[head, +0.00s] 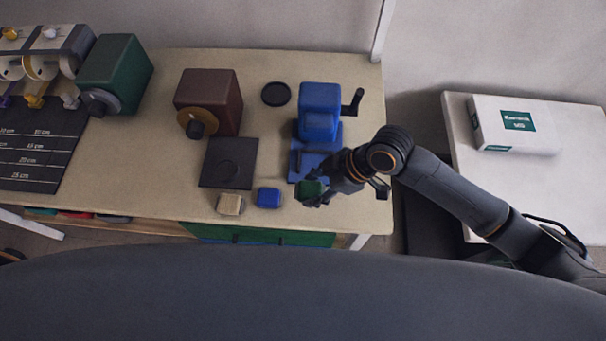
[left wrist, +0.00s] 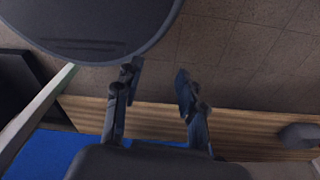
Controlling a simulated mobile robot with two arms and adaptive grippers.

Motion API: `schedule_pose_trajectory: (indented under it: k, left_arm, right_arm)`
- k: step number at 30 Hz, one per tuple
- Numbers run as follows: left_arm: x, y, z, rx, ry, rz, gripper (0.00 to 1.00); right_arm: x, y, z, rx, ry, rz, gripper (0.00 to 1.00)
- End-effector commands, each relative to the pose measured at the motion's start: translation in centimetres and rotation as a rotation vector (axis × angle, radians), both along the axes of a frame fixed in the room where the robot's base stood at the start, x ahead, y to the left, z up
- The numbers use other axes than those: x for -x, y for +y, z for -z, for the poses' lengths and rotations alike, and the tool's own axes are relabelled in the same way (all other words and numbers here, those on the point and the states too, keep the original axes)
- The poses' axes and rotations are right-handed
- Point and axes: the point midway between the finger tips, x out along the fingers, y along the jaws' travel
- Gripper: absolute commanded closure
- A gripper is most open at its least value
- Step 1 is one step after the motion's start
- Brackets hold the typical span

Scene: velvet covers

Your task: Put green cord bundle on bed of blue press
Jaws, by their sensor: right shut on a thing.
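The green cord bundle (head: 310,189) is held in my right gripper (head: 318,190), which is shut on it. Gripper and bundle are at the front edge of the blue press's bed in the head view; I cannot tell their height. The blue press (head: 320,105) stands at the right end of the table, with a black crank on its right side. Its flat blue bed (head: 305,163) extends toward me, partly hidden by my right gripper. My left gripper (left wrist: 156,72) shows in the left wrist view with fingers apart and nothing between them.
A blue bundle (head: 269,197) and a beige bundle (head: 230,204) lie left of my right gripper. Behind them are a dark square plate (head: 228,163), a brown press (head: 208,97) and a black disc (head: 276,94). A white box (head: 515,124) lies on the right-hand table.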

Motion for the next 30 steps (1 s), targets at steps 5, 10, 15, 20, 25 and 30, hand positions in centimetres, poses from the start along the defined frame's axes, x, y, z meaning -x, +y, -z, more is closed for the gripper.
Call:
schedule_pose_trajectory:
  k: [5, 10, 15, 20, 25, 30]
  left_arm:
    - [1.7, 2.3, 0.1, -0.028, 0.025, 0.004, 0.60]
    - [2.9, 3.2, 1.6, -0.040, 0.045, 0.001, 0.60]
    - [2.9, 3.1, 3.4, -0.040, 0.045, 0.001, 0.60]
    - [2.4, 2.8, 4.9, -0.036, 0.036, 0.000, 0.60]
    - [1.5, 2.0, 6.3, -0.024, 0.021, 0.001, 0.60]
    - [1.4, 1.8, 6.6, -0.022, 0.020, 0.003, 0.60]
  right_arm:
    - [-0.2, -0.5, 0.7, 0.004, -0.002, -0.002, 0.73]
    - [-1.1, -0.5, 1.7, 0.004, -0.005, -0.003, 0.73]
    - [-2.4, -0.6, 2.7, 0.005, -0.005, -0.002, 0.73]
    - [-3.7, -0.5, 3.5, 0.003, -0.005, -0.002, 0.73]
    - [-4.9, -0.5, 4.2, 0.004, -0.005, -0.003, 0.73]
    - [-5.6, -0.5, 4.6, 0.004, -0.003, -0.001, 0.73]
